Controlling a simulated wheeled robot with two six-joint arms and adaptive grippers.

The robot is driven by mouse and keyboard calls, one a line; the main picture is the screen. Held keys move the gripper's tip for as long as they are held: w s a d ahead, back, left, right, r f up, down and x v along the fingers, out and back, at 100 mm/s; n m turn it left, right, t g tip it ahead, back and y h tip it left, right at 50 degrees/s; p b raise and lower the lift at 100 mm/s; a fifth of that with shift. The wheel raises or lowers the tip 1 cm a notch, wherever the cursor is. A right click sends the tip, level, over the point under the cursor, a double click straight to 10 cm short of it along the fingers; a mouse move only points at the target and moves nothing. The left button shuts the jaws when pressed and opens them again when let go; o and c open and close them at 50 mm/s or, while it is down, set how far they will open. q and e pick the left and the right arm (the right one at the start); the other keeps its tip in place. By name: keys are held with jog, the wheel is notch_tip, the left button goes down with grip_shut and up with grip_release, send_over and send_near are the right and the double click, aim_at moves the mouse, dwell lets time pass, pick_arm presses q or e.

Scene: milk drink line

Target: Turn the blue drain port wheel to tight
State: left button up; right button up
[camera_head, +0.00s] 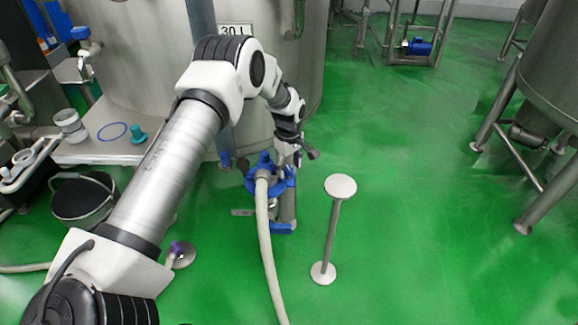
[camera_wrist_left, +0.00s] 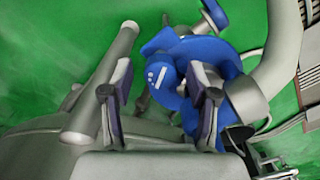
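The blue drain port wheel (camera_head: 256,181) sits low in front of the big steel tank, with a pale hose (camera_head: 264,222) running from it toward the bottom of the head view. My left gripper (camera_head: 291,160) is at the upper right of the wheel, pointing down at it. In the left wrist view the blue wheel (camera_wrist_left: 163,74) shows between and beyond the fingers, with its hub partly behind the right finger. The left gripper (camera_wrist_left: 158,88) has its two fingers wide apart. I cannot tell whether a finger touches the wheel. My right gripper is not in view.
A steel post with a round top (camera_head: 341,187) stands on the green floor just right of the wheel. The steel tank (camera_head: 150,65) rises behind. A black bucket (camera_head: 84,200) and a platform stand at the left. The floor at the right is mostly free.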

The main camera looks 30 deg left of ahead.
pick_arm(q)
grip_shut()
